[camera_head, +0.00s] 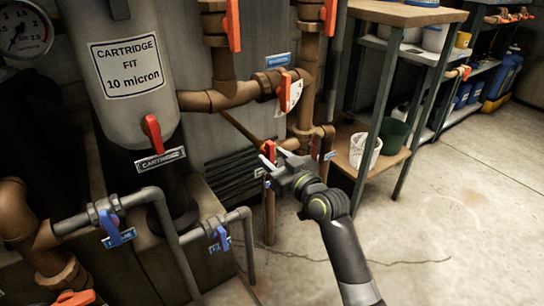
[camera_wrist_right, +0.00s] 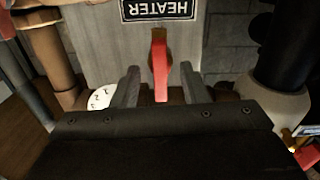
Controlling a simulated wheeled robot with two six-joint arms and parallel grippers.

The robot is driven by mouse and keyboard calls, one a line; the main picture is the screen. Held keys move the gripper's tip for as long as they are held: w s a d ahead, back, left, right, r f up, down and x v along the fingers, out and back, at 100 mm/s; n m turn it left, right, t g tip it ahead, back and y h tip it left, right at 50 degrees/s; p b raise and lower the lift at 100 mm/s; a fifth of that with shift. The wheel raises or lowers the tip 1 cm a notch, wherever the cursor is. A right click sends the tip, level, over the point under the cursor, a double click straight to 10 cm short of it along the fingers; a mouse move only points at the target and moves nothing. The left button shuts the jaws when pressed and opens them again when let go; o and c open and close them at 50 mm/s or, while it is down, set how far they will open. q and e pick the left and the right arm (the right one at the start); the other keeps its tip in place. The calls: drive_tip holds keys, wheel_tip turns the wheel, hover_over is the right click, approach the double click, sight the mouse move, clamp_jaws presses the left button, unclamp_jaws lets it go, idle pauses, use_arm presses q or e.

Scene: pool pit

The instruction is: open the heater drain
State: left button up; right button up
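A red lever handle (camera_head: 269,149) sits on the brown pipework in the middle of the head view, just beyond my right gripper (camera_head: 274,157). In the right wrist view a red handle (camera_wrist_right: 160,65) stands between the two fingers of my right gripper (camera_wrist_right: 159,84), with a gap on each side. The gripper is open. A black sign reading HEATER (camera_wrist_right: 157,9) appears upside down above the handle. I cannot read the small blue tag (camera_head: 260,172) near the handle. My left gripper is not in view.
A grey cartridge filter (camera_head: 115,50) stands at the left. Grey pipes with blue-handled valves (camera_head: 110,225) run at the lower left. A shelf rack (camera_head: 405,18) with buckets stands behind and right of my arm. The concrete floor (camera_head: 460,230) at right is clear.

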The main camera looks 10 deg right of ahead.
drive_tip(key=p+v, duration=0.2)
drive_tip(key=v, duration=0.5)
idle(0.4)
drive_tip(key=shift+r, duration=0.1)
